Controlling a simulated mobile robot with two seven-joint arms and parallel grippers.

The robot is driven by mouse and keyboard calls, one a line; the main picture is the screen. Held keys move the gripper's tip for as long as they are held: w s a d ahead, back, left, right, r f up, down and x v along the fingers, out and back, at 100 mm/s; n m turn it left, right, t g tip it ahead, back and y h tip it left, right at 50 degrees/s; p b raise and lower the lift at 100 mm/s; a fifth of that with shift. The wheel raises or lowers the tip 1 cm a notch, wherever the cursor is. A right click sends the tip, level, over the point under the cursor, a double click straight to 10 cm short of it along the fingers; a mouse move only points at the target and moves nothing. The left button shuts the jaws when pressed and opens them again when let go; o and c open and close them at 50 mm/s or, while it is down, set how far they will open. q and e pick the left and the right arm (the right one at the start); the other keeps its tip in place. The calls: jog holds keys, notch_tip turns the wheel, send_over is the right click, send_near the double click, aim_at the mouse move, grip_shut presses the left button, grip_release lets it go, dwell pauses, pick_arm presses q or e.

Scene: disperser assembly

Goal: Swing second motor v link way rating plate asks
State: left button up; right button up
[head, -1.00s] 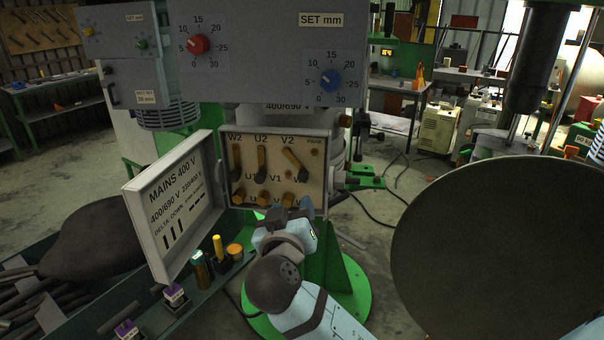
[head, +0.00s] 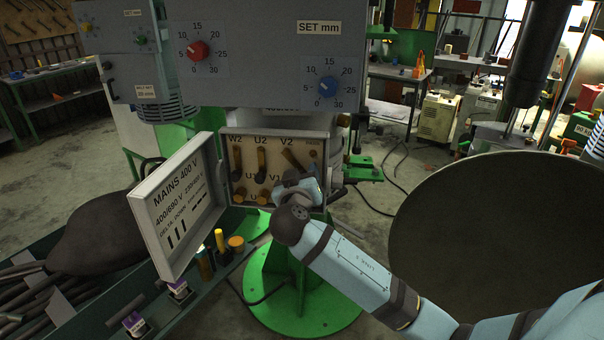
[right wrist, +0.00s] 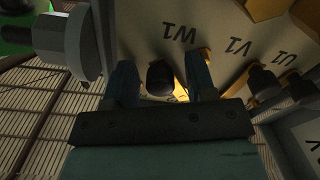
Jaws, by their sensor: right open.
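The open terminal box (head: 318,148) has posts marked W2, U2 and V2 along the top and a lower row partly covered by my right gripper. Brass links at W2 (head: 237,158) and U2 (head: 262,160) stand upright. The V2 link (head: 292,158) slants down to the right. The rating plate (head: 184,203) on the open lid reads MAINS 400 V, 400/690 V, 230/400 V and DELTA DOWN, with bar drawings. My right gripper (head: 304,186) is at the box's lower right. In the right wrist view, its open fingers (right wrist: 163,75) stand either side of a dark post (right wrist: 160,80) near W1. Contact is unclear.
The grey control panel (head: 265,60) with red and blue knobs overhangs the box. A green tray edge (head: 150,290) with small parts lies at lower left. A large dark disc (head: 490,240) fills the right. A green clamp (head: 362,168) juts right of the box.

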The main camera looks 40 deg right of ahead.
pick_arm(q)
jog(key=shift+w, duration=0.15)
pick_arm(e)
jog(key=shift+c, duration=0.9)
pick_arm(q)
jog(key=shift+w+a+r, duration=0.1)
jog(key=shift+w+r, duration=0.15)
jog(key=shift+r, duration=0.05)
pick_arm(e)
grip_shut()
pick_arm(q)
jog(key=shift+s, duration=0.1)
